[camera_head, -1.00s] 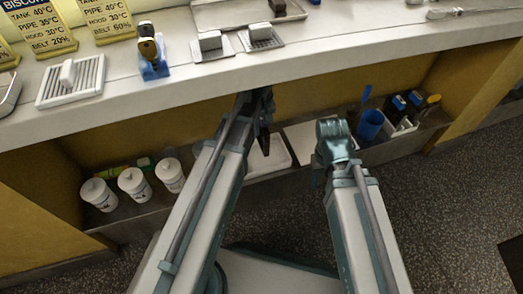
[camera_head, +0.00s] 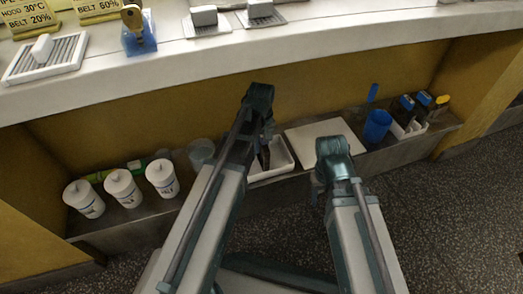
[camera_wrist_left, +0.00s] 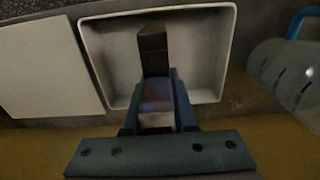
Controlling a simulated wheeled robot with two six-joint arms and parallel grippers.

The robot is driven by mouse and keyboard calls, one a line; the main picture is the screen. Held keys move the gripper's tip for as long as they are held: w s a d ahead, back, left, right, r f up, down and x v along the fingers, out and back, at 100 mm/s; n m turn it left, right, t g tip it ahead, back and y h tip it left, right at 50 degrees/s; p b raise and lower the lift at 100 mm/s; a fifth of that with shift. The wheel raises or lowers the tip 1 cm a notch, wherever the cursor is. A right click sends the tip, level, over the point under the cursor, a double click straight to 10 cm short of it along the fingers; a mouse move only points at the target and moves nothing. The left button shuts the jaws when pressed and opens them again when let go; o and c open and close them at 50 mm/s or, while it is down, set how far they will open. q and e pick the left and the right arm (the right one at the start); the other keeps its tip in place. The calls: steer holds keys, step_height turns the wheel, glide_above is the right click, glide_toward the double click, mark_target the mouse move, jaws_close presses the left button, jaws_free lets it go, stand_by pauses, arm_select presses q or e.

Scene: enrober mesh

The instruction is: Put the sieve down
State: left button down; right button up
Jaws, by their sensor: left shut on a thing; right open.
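My left gripper (camera_wrist_left: 158,105) is shut on a narrow thing with a dark block-like end (camera_wrist_left: 153,45). A purplish part shows between the fingers. I cannot tell whether it is the sieve; no mesh shows. In the left wrist view it appears over a white tray (camera_wrist_left: 228,50); whether it touches the tray is unclear. In the head view my left gripper (camera_head: 264,150) is over the same tray (camera_head: 284,164) on the low shelf, partly hidden by my arm. My right gripper (camera_head: 317,188) is open and empty, in front of the shelf.
A white board (camera_head: 315,133) lies right of the tray, a clear jug (camera_head: 200,151) left of it. Farther left stand white lidded tubs (camera_head: 122,188); farther right are a blue cup (camera_head: 377,126) and dark bottles (camera_head: 403,106). The counter (camera_head: 310,42) overhangs the shelf.

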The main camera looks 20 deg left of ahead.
arm_select(q)
steer(key=shift+f, duration=0.2)
steer(key=c, duration=0.7)
jaws_free()
steer(key=shift+r, duration=0.15)
step_height(320, 180, up, 12)
steer(key=p, duration=1.2)
steer(key=shift+r, duration=0.1)
steer(key=s+d+m, duration=0.3)
steer(key=s, duration=0.2)
steer(key=s+d+m+y, duration=0.1)
steer(key=s+d+m, duration=0.3)
steer(key=s, duration=0.1)
steer(key=s+d+m, duration=0.3)
steer(key=s, duration=0.2)
steer(key=shift+d+m, duration=0.4)
